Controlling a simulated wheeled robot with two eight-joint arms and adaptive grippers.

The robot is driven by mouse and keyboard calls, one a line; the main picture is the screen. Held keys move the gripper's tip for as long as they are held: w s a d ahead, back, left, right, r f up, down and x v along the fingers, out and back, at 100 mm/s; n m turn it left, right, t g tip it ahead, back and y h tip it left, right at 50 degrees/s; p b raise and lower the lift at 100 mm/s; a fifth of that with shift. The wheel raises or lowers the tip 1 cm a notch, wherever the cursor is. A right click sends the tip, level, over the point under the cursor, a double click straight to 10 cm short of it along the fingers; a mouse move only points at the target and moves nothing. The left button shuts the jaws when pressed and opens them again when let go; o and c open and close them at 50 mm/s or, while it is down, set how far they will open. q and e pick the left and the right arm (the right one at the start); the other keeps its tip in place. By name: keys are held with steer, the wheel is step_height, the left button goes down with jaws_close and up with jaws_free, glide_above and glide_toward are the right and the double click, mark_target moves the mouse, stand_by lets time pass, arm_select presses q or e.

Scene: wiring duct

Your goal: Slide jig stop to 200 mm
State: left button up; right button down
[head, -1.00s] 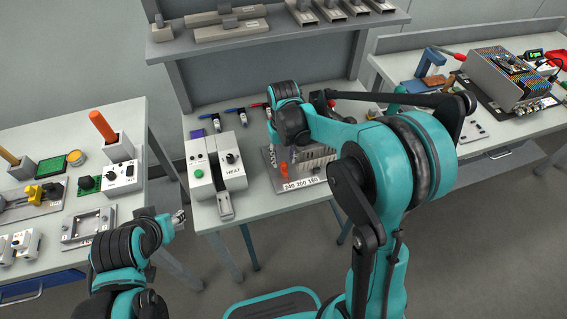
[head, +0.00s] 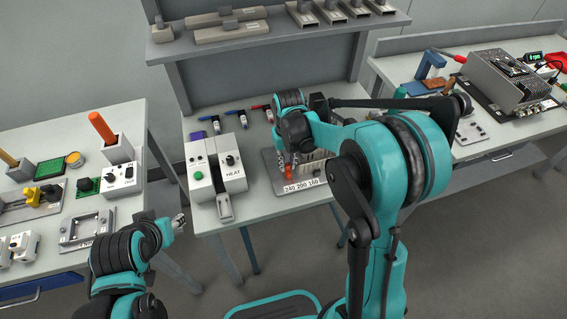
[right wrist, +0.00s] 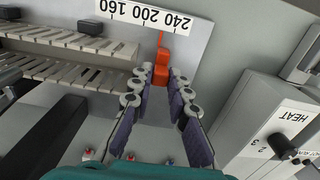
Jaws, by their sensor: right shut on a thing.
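The jig stop is a small orange block (right wrist: 161,72) with a thin pointer, on the grey jig plate (head: 270,167). The white scale strip (head: 305,184) reads 240, 200, 160. In the right wrist view the pointer lies between the 200 and 240 labels. My right gripper (right wrist: 159,82) is shut on the orange stop, with one fingertip at each side of it. In the head view the stop (head: 288,172) shows just below my right gripper (head: 288,160). My left gripper (head: 179,222) hangs beside the bench, away from the jig; its jaw opening is too small to judge.
A slotted grey wiring duct (right wrist: 75,65) lies on the jig beside the stop. The heater box marked HEAT (head: 232,168) stands close on the other side. Several small coloured-handled tools (head: 236,117) lie at the back of the bench. A shelf (head: 270,32) stands above.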

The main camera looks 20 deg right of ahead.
mark_target(294, 172)
steer(key=shift+d, duration=1.25)
steer(key=c, duration=1.4)
jaws_free()
steer(key=shift+c, duration=0.2)
step_height(294, 172, up, 12)
steer(key=s+t, duration=0.7)
steer(key=s, duration=1)
steer(key=shift+a+f, duration=0.45)
